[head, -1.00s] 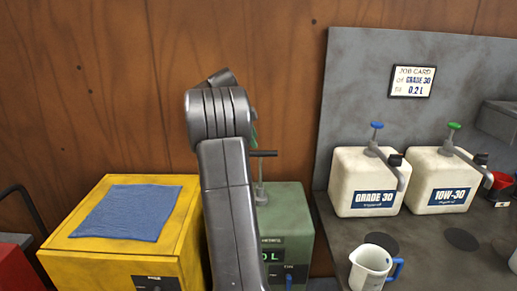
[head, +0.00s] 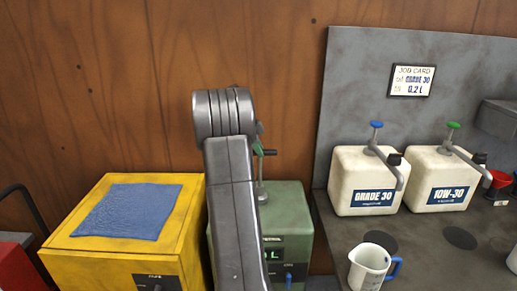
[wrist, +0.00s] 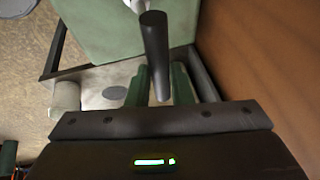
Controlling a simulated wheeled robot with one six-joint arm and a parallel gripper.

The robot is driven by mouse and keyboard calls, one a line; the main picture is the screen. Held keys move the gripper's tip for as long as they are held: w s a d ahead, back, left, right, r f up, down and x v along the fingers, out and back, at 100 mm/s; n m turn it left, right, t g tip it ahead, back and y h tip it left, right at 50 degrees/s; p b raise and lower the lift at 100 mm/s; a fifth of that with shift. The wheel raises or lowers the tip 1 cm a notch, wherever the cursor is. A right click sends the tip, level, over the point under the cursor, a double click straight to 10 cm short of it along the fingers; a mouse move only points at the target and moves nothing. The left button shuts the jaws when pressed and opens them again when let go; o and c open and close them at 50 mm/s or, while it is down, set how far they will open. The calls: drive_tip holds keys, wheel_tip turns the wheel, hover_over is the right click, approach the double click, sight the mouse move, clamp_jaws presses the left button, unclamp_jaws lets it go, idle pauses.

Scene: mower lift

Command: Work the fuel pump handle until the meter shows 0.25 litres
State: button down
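The green fuel pump (head: 290,215) stands against the wooden wall, its left part hidden behind my arm. Its upright rod ends in a dark crosswise handle (head: 270,152). In the wrist view the handle (wrist: 155,48) is a dark bar reaching in between the green fingers of my gripper (wrist: 161,85). The fingers stand close on both sides of it; whether they press on it does not show. In the head view the gripper (head: 258,150) is at the handle's left end. The meter (head: 272,256) is partly covered by my arm; only its last characters, ending in L, show.
A yellow box (head: 175,235) with a blue cloth (head: 128,211) stands left of the pump. To the right, a grey bench holds two cream cans, Grade 30 (head: 365,180) and 10W-30 (head: 435,180), and a white jug (head: 368,268). A job card (head: 411,80) hangs above.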

wheel_tip(320, 180, down, 10)
drive_tip(key=b, duration=0.7)
drive_tip(key=shift+s+f+b, duration=0.1)
drive_tip(key=shift+f+b, duration=0.1)
drive_tip(key=shift+b, duration=0.15)
drive_tip(key=c, duration=1.3)
unclamp_jaws()
drive_tip(key=shift+f, duration=0.1)
drive_tip(key=v, duration=1.4)
